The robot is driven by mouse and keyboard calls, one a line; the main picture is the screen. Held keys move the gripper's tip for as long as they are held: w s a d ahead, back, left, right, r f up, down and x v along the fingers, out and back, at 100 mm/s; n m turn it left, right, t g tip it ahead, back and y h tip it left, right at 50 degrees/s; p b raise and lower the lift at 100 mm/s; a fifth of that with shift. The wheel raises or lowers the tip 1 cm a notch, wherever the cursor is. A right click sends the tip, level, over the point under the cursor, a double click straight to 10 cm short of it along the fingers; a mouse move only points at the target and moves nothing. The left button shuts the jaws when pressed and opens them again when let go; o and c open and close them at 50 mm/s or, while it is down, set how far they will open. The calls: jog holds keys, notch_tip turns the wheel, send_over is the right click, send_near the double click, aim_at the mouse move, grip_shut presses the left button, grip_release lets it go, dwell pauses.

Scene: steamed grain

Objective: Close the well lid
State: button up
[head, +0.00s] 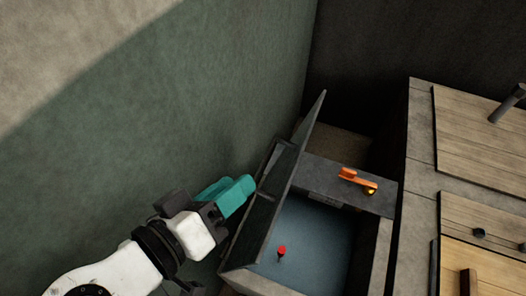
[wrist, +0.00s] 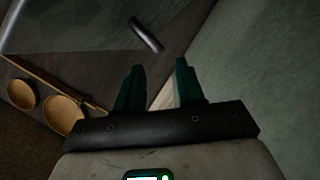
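The well is a grey box with a bluish inside (head: 315,230) at the lower middle of the head view. Its dark lid (head: 267,212) stands raised and steeply tilted along the well's left side. My gripper (head: 242,184) is to the left of the lid, on its outer side, with teal fingers close to it. I cannot tell whether they touch. In the wrist view my gripper (wrist: 159,66) has its two fingers apart and nothing visible held between them. A short grey bar (wrist: 146,35) lies beyond the fingertips there.
A red-topped piece (head: 281,250) is inside the well. An orange handle (head: 352,176) sits on its back ledge. A green-grey wall (head: 200,90) rises at left; a counter with wooden boards (head: 480,140) stands at right. Wooden ladles (wrist: 62,112) show in the wrist view.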

aim_at(263, 162)
jog(key=p+x, duration=0.1)
jog(key=x, duration=0.7)
jog(key=shift+w+d+f+p, duration=0.1)
jog(key=shift+w+d+p, duration=0.1)
jog(key=shift+p, duration=0.15)
jog(key=shift+c, duration=0.2)
grip_shut()
